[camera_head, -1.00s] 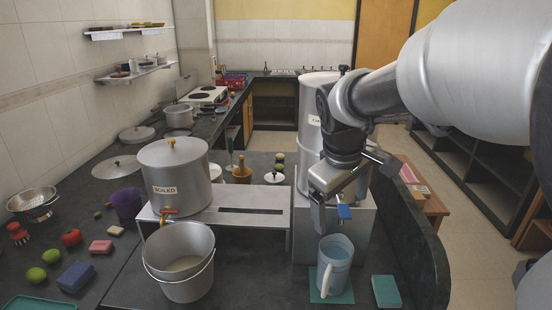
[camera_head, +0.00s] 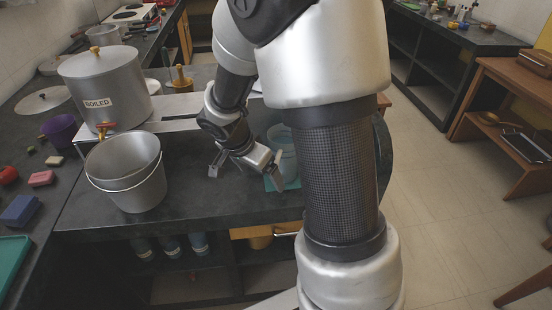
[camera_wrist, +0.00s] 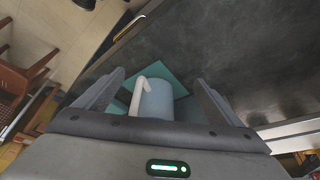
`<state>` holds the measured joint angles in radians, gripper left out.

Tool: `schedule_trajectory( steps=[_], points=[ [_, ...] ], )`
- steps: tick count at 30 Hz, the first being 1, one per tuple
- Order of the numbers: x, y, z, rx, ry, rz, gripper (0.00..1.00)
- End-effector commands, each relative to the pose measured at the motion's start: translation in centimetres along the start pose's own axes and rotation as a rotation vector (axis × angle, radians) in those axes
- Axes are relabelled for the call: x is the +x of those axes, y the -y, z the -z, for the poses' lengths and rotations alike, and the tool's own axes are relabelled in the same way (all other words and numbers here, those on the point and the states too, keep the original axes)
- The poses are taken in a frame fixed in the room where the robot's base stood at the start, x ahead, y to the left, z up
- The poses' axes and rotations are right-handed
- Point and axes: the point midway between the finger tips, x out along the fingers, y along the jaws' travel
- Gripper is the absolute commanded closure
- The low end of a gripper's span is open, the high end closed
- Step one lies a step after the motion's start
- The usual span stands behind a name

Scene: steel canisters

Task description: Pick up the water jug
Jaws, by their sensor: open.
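The water jug is a pale blue jug (camera_head: 284,150) with a white handle, upright on a square teal mat (camera_head: 270,186) at the counter's right end. My arm partly hides it in the head view. My gripper (camera_head: 246,172) is open and empty, low in front and left of the jug, its fingers spread. In the wrist view, the jug (camera_wrist: 158,100) appears between the two fingers, its handle (camera_wrist: 137,95) towards the left finger. I cannot tell how far the jug is from the fingers, and no contact shows.
A steel bucket (camera_head: 127,172) stands left of my gripper, below a large canister labelled BOILED (camera_head: 104,85) on a metal stand. The dark counter (camera_head: 200,196) between bucket and gripper is clear. A wooden shelf unit (camera_head: 515,95) stands far right.

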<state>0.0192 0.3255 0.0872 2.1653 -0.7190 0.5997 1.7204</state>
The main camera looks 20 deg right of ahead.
Motion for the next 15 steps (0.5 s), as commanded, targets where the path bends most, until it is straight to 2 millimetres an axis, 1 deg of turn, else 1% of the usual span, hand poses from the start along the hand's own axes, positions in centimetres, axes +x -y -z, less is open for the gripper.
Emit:
schedule_trajectory(
  steps=[1, 6, 9, 15],
  points=[
    [0.2, -0.1, 1.0, 0.006, 0.000, -0.002, 0.11],
    [1.4, -0.1, 3.9, 0.005, 0.001, -0.002, 0.11],
    [1.9, -0.1, 5.0, 0.002, 0.001, -0.001, 0.11],
    [2.4, -0.1, 6.2, 0.002, 0.001, -0.001, 0.11]
  ],
)
